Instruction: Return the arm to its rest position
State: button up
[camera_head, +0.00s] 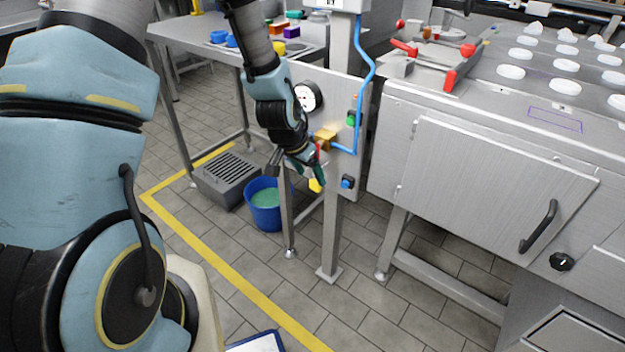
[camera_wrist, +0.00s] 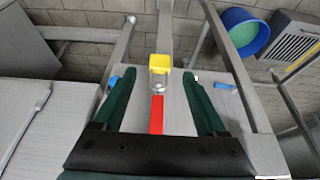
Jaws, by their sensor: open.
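My gripper (camera_head: 316,178) is at the front of an upright metal panel (camera_head: 343,170), with my forearm reaching down to it from above. In the wrist view, my gripper (camera_wrist: 160,80) has its two dark green fingers spread wide apart. A red bar (camera_wrist: 157,115), seemingly a valve lever, shows between the fingers with clear gaps on both sides. A yellow piece (camera_wrist: 160,63) is at the far end of the bar, near the fingertips; a yellow piece (camera_head: 315,185) also shows just below my gripper in the head view. Nothing is gripped.
The panel carries a round gauge (camera_head: 307,97), a brass fitting (camera_head: 325,138), a green button (camera_head: 351,118), a blue knob (camera_head: 347,182) and a blue hose (camera_head: 366,75). A blue bucket (camera_head: 263,217) stands left. A steel machine (camera_head: 480,180) is right.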

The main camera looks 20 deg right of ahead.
jog(key=s+a+r+n+y+p, duration=0.2)
jog(key=a+r+n+p, duration=0.2)
jog(key=a+r, duration=0.8)
jog(key=s+a+r+n+y+p, duration=0.1)
jog(key=a+r+n+p, duration=0.4)
jog(key=a+r, duration=0.8)
jog(key=s+a+n, duration=0.1)
jog(key=a+n, duration=0.1)
jog(key=a, duration=0.3)
jog(key=shift+r+g+y, duration=0.3)
jog(key=shift+y, duration=0.1)
